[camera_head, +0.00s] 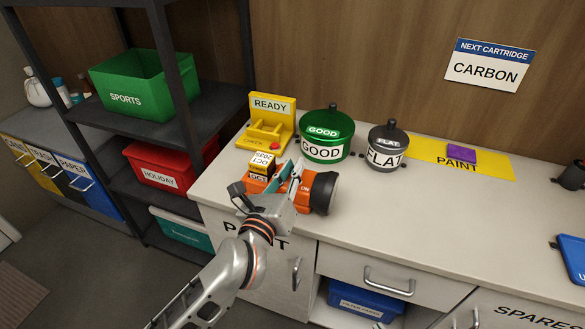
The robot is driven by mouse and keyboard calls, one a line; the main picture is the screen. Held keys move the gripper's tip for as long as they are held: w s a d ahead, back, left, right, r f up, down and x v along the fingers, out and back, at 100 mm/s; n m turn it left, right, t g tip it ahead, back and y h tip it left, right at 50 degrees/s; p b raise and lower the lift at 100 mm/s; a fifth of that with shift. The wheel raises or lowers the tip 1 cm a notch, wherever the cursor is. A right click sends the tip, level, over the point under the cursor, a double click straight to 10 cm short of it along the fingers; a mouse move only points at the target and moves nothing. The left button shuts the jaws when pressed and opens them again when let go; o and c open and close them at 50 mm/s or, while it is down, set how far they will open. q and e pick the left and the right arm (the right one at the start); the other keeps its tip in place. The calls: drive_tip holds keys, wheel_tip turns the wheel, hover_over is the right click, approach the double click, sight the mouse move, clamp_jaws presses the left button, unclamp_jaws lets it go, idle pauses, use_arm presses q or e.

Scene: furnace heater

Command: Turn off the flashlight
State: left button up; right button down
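An orange flashlight (305,194) with a wide black head lies on the white counter near its front edge, head to the right. My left gripper (268,181) is over the flashlight's orange body, its fingers spread apart. The gripper hides much of the body, and I cannot tell whether the fingers touch it. The switch is not distinguishable, and no beam is visible from the head. My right gripper is not in view.
A yellow-and-white date block (262,161) stands just behind the gripper. A yellow READY stand (270,105), a green GOOD pot (326,134) and a grey FLAT pot (387,145) stand behind. A dark shelf (120,131) stands left.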

use_arm(q)
drive_tip(key=shift+s, duration=0.1)
drive_tip(key=v, duration=1.2)
